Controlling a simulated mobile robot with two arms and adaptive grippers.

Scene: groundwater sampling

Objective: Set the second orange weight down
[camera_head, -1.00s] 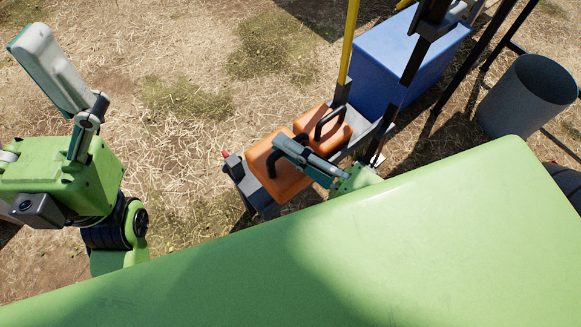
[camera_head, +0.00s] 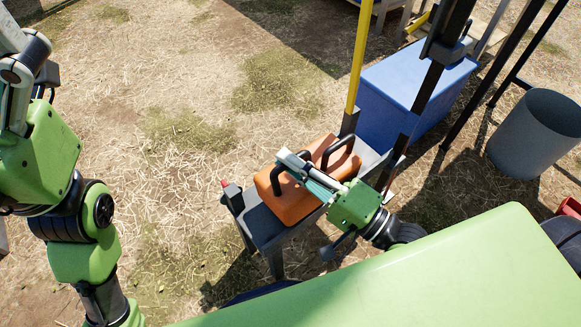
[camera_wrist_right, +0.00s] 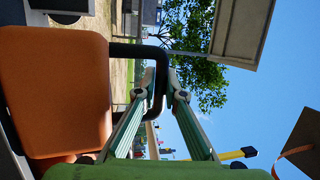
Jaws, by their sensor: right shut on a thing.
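Two orange weights with black loop handles sit side by side on a grey bench (camera_head: 256,226). The near weight (camera_head: 291,203) has my right gripper (camera_head: 294,169) at its handle. The far weight (camera_head: 343,164) is just behind it, partly hidden. In the right wrist view, an orange weight (camera_wrist_right: 55,90) fills the left, and its black handle (camera_wrist_right: 128,53) runs to the fingers of my right gripper (camera_wrist_right: 164,86), which are shut on it. The near weight appears to rest on the bench top. My left gripper (camera_head: 16,62) is cut off at the left edge.
A yellow post (camera_head: 358,60) and dark uprights stand behind the bench. A blue box (camera_head: 400,85) is beyond them, and a grey bin (camera_head: 535,135) stands at the right. Open straw-covered ground lies left of the bench.

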